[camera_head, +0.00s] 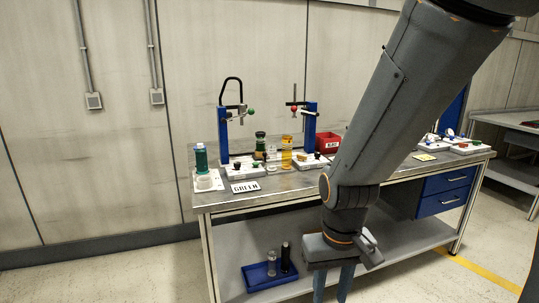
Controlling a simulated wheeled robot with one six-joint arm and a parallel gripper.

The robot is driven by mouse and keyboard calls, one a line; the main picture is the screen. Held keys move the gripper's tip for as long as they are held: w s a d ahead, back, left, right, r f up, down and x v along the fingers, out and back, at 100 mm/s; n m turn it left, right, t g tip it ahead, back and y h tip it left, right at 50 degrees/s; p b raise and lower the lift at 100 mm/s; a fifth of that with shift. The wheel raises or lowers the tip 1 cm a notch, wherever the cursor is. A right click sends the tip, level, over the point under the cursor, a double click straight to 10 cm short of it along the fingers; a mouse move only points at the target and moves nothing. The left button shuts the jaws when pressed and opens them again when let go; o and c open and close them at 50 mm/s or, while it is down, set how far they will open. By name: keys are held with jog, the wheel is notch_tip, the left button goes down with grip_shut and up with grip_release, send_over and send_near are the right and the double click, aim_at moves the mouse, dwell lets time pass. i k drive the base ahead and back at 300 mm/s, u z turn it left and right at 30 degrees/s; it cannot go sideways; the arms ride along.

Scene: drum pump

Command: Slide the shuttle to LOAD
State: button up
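I cannot pick out the shuttle or a LOAD mark for certain at this size. Two blue-post stations stand on the workbench, the left one (223,135) with a black hose loop and the right one (309,128) with a red knob. Each has a white base with small dark knobs, the left base (238,171) and the right base (312,164). My gripper (333,284) hangs low in front of the bench, pointing down. Its two fingers are apart with nothing seen between them, and their tips are near or past the lower picture edge. My arm hides the bench's middle right.
The workbench (290,183) carries a green bottle (200,158), an amber cylinder (286,152), a red bin (327,143) and a "GREEN" card (245,187). A blue tray (270,276) with two cylinders sits on the lower shelf. Blue drawers (446,190) are at right.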

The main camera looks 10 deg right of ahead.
aim_at(258, 156)
jog(key=z, duration=0.55)
jog(key=i, duration=1.2)
jog(key=u, duration=0.2)
